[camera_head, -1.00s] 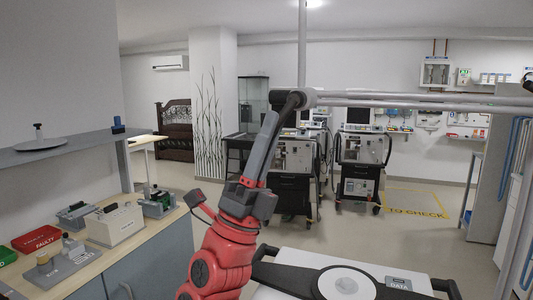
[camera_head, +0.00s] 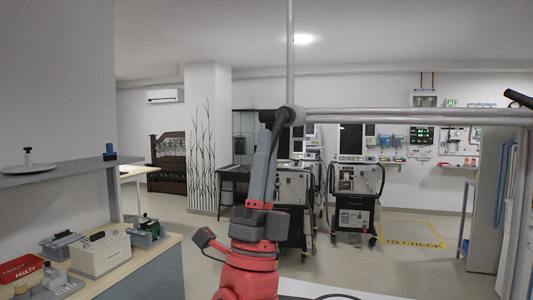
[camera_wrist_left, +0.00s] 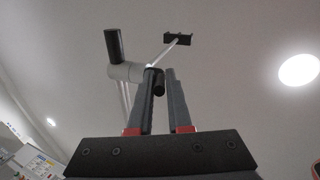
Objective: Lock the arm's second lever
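A grey jointed arm hangs from a ceiling pole; its horizontal bar (camera_head: 410,115) runs to the right in the head view. A short black lever (camera_head: 268,116) sticks out left of the joint at the pole's foot. My left gripper (camera_head: 266,140) points up, its tips just below this lever. In the left wrist view its fingers (camera_wrist_left: 162,80) are apart. The dark end of a rod (camera_wrist_left: 159,86) shows between or just behind them; I cannot tell if they touch it. Another black lever (camera_wrist_left: 114,44) stands crosswise on a grey cylinder (camera_wrist_left: 127,72). My right gripper is out of view.
Two ventilator carts (camera_head: 355,190) stand behind my arm. A bench (camera_head: 150,258) on the left holds several devices and a red FAULTY tray (camera_head: 20,268), under a grey shelf (camera_head: 60,172). Open floor with yellow TO CHECK marking (camera_head: 410,243) lies at the right.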

